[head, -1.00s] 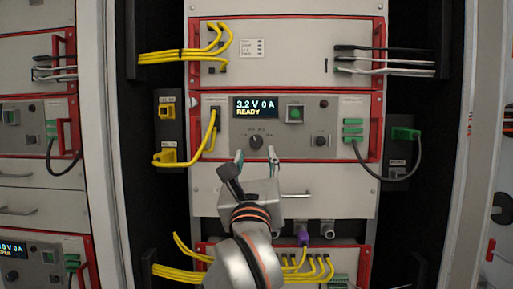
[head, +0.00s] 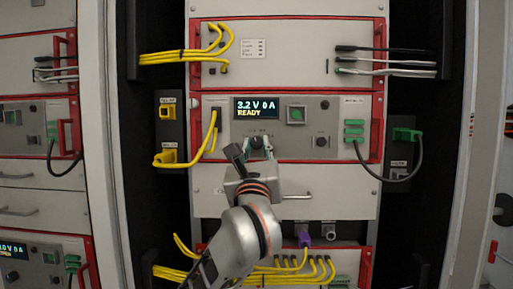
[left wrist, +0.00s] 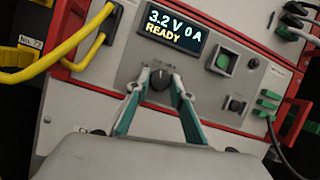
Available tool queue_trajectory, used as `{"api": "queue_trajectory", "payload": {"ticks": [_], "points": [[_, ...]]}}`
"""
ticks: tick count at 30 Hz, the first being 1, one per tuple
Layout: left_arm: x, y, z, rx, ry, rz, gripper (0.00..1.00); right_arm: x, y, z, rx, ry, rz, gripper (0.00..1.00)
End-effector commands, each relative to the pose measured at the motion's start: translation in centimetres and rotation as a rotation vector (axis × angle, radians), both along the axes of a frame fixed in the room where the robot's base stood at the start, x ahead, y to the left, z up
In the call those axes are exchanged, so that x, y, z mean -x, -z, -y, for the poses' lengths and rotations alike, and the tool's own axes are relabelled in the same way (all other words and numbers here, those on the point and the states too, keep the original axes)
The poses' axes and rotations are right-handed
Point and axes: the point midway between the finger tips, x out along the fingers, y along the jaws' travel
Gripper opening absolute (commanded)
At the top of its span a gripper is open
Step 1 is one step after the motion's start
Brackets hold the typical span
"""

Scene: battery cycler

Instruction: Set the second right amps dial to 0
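The amps dial (head: 257,141) is a dark round knob below the lit display (head: 256,107), which reads 3.2 V 0 A READY. In the left wrist view the dial (left wrist: 160,79) sits between my left gripper's fingertips (left wrist: 161,82). In the head view my left gripper (head: 259,150) reaches up to the dial from below. Its two green-grey fingers stand on either side of the knob, with what looks like a narrow gap at each side. Contact is hard to judge. The fingers partly hide the dial's scale. My right gripper is not in view.
A green square button (head: 296,115) and a smaller dark knob (head: 321,142) are to the right of the dial. A yellow cable (head: 211,137) loops at the left and a dark cable (head: 374,173) at the right. A drawer handle (head: 296,195) lies below the panel.

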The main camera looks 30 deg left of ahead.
Motion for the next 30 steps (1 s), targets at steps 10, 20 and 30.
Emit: {"api": "queue_trajectory", "payload": {"ticks": [10,20,30], "points": [[-0.1,0.1,0.1,0.059,0.003,0.034,0.01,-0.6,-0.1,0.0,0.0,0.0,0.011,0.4],[-0.2,0.2,0.3,0.262,0.003,0.156,0.01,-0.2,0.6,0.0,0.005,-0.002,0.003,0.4],[-0.3,0.1,0.5,0.476,0.001,0.289,0.01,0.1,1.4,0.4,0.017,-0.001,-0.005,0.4]]}}
